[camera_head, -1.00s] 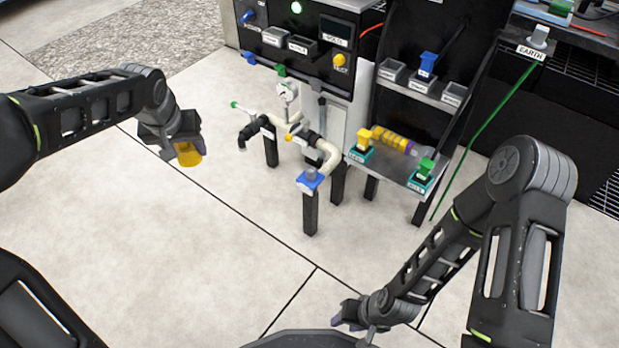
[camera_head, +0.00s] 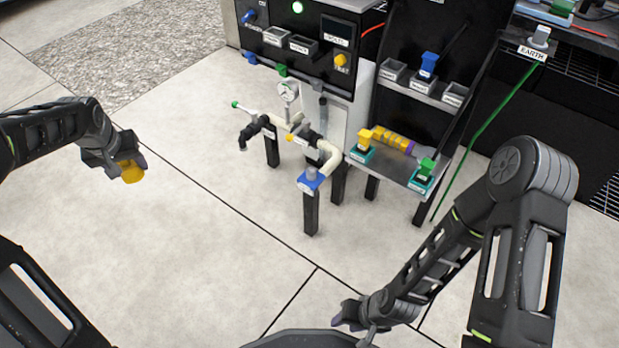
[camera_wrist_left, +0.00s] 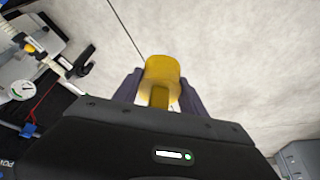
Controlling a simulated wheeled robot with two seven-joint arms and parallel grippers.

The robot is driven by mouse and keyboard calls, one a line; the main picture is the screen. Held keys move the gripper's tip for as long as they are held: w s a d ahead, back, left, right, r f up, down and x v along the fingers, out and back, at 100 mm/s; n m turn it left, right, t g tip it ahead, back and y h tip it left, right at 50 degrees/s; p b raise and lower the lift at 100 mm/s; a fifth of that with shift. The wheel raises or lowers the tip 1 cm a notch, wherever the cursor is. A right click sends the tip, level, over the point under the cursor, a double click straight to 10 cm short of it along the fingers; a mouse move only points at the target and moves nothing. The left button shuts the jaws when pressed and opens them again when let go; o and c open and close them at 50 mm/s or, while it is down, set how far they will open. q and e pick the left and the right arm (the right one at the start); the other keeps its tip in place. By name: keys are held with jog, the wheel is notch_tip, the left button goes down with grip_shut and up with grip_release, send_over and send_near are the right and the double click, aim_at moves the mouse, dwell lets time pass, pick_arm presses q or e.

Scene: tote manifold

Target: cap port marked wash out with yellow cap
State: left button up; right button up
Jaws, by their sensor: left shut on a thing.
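The yellow cap (camera_head: 132,174) is in my left gripper (camera_head: 126,163), held in the air over bare floor, left of the manifold. In the left wrist view the cap (camera_wrist_left: 163,70) sits between the two dark fingers, its wide round end pointing away. The manifold (camera_head: 297,125) has cream pipes, a black downturned outlet (camera_head: 247,133) at left and a grey-topped port with a blue collar (camera_head: 311,177) at front. Small white labels are on it, but I cannot read which says wash out. My right gripper (camera_head: 345,318) is low at the bottom centre; its jaws are unclear.
A pressure gauge (camera_head: 288,90) and green-tipped lever (camera_head: 236,104) stand up from the manifold. To its right, a shelf (camera_head: 392,173) carries a yellow fitting (camera_head: 391,140) and a green one (camera_head: 427,168). A control panel (camera_head: 300,35) stands behind. The floor between cap and manifold is clear.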

dwell(0.3)
pick_arm(q)
jog(key=s+d+r+m, duration=0.1)
jog(key=d+r, duration=0.3)
jog(key=d, duration=0.7)
jog(key=s+d+r+m+h, duration=0.1)
jog(key=d+r, duration=0.3)
jog(key=d, duration=0.8)
jog(key=shift+d+r+m, duration=0.15)
jog(key=shift+m, duration=0.75)
